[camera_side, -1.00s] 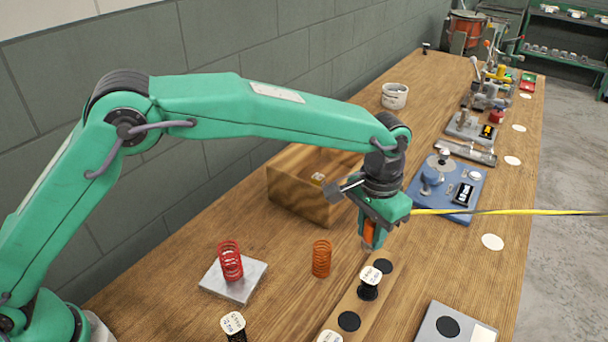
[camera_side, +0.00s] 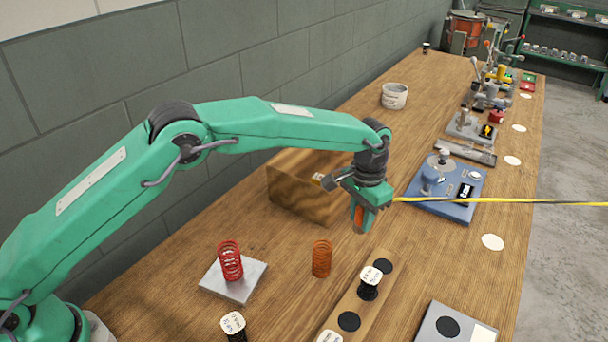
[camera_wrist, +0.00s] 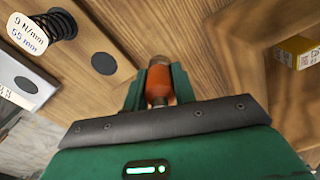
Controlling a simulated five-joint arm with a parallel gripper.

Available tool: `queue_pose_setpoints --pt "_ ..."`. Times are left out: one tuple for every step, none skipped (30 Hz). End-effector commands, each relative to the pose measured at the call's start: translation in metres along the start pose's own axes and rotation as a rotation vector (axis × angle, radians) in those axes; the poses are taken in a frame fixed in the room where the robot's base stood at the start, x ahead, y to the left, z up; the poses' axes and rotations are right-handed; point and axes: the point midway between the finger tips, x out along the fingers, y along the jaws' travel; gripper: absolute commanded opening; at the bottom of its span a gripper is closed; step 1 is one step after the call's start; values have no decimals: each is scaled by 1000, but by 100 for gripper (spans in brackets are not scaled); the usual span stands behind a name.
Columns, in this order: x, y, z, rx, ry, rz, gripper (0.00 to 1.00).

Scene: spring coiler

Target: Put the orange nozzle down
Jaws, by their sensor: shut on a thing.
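The orange nozzle (camera_wrist: 158,82) sits between the two fingers of my gripper (camera_wrist: 159,88) in the wrist view, its pale tip pointing out past the fingertips. In the side view my gripper (camera_side: 361,222) is shut on the nozzle (camera_side: 359,215), which hangs down and is mostly hidden by the fingers. The gripper is right of the wooden box's front corner, over or close to bare bench top. I cannot tell whether the nozzle touches the bench.
A wooden box (camera_side: 298,196) stands behind. An orange spring (camera_side: 321,258) and a red spring (camera_side: 230,261) on a metal plate (camera_side: 245,285) stand in front. A wooden strip (camera_side: 349,300) holds a black spring (camera_side: 370,283). A yellow-black tape crosses at right.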

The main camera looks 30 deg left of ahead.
Motion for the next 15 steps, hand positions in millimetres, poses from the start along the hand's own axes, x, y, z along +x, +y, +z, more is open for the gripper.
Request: queue_pose_setpoints --pt "2 0 0 0 0 0 0" --pt "4 0 0 0 0 0 0" --pt "7 0 0 0 0 0 0" --pt "10 0 0 0 0 0 0" --pt "13 0 0 0 0 0 0" --pt "18 0 0 0 -1 0 0" --pt "21 0 0 0 -1 0 0" --pt "25 0 0 0 -1 0 0" --pt "29 0 0 0 -1 0 0" --pt "32 0 0 0 -1 0 0" --pt "34 0 0 0 0 0 0" --pt "37 0 0 0 1 0 0" --pt "38 0 0 0 1 0 0" --pt "39 0 0 0 1 0 0" --pt "39 0 0 0 2 0 0"
